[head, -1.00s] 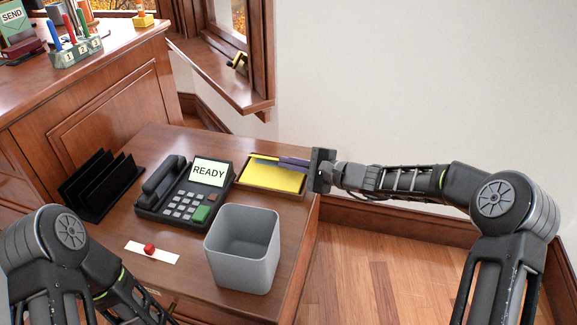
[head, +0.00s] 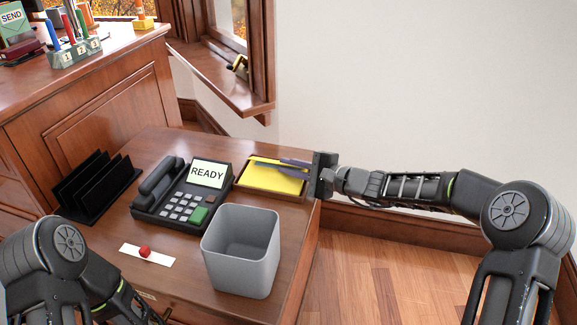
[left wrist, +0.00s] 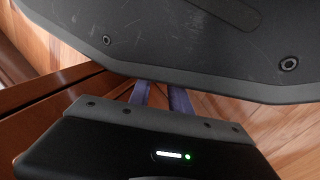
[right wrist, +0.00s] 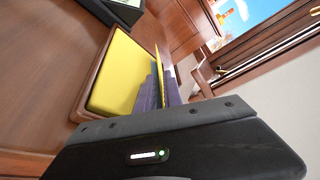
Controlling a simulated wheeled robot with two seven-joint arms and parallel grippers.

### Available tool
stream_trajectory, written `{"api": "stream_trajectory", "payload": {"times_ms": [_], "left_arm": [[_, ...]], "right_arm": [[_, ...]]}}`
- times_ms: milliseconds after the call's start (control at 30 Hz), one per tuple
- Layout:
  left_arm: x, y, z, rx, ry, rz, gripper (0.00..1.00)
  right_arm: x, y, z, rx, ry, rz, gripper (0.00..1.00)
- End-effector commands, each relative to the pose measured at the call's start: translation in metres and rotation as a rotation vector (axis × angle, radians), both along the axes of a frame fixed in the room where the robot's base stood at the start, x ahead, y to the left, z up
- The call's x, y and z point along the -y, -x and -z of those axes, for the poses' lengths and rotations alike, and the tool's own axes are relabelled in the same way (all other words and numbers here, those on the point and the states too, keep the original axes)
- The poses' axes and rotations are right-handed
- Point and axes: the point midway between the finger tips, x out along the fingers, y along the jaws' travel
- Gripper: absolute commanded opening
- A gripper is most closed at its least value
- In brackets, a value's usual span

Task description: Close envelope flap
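A yellow envelope (head: 268,178) lies in a shallow wooden tray (head: 243,188) at the far right of the low desk. In the right wrist view the envelope (right wrist: 118,68) lies flat, and a thin yellow edge, seemingly its flap (right wrist: 159,66), stands up by my fingers. My right gripper (head: 284,167) reaches in from the right over the tray's right part. Its two purple-grey fingers are apart, with yellow showing between them; I cannot tell whether they touch the flap. My left gripper (left wrist: 160,96) is open and empty in the left wrist view; its fingers are hidden in the head view.
A desk phone (head: 185,195) reading READY stands left of the tray. A grey bin (head: 240,250) stands in front of it. A black file rack (head: 95,190) and a white strip with a red button (head: 145,252) are further left. A window sill (head: 225,85) juts out behind.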

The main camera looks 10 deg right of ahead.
Motion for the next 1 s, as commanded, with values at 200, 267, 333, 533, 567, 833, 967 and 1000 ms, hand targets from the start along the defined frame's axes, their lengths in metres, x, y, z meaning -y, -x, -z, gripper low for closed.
{"api": "stream_trajectory", "payload": {"times_ms": [200, 267, 333, 533, 567, 833, 967, 1000], "left_arm": [[0.000, 0.001, -0.010, -0.001, -0.001, 0.001, 0.24], [0.001, 0.002, -0.013, -0.001, -0.002, 0.001, 0.24], [0.001, 0.002, -0.016, -0.001, -0.003, 0.002, 0.24], [0.001, 0.004, -0.020, -0.003, -0.004, 0.004, 0.24], [0.001, 0.004, -0.020, -0.003, -0.004, 0.004, 0.24], [0.001, 0.004, -0.020, -0.003, -0.004, 0.004, 0.24], [0.001, 0.004, -0.020, -0.003, -0.004, 0.004, 0.24], [0.001, 0.004, -0.020, -0.003, -0.004, 0.004, 0.24]], "right_arm": [[0.021, 0.017, -0.008, -0.001, 0.002, 0.003, 0.11], [0.029, 0.024, -0.010, -0.001, 0.001, 0.003, 0.11], [0.038, 0.032, -0.012, -0.002, 0.001, 0.004, 0.11], [0.053, 0.047, -0.015, 0.000, 0.001, 0.002, 0.11], [0.054, 0.048, -0.015, 0.000, 0.000, 0.001, 0.11], [0.055, 0.049, -0.014, 0.000, 0.000, 0.000, 0.11], [0.055, 0.049, -0.013, 0.000, 0.003, 0.000, 0.11], [0.055, 0.050, -0.013, -0.001, 0.006, -0.002, 0.11]]}}
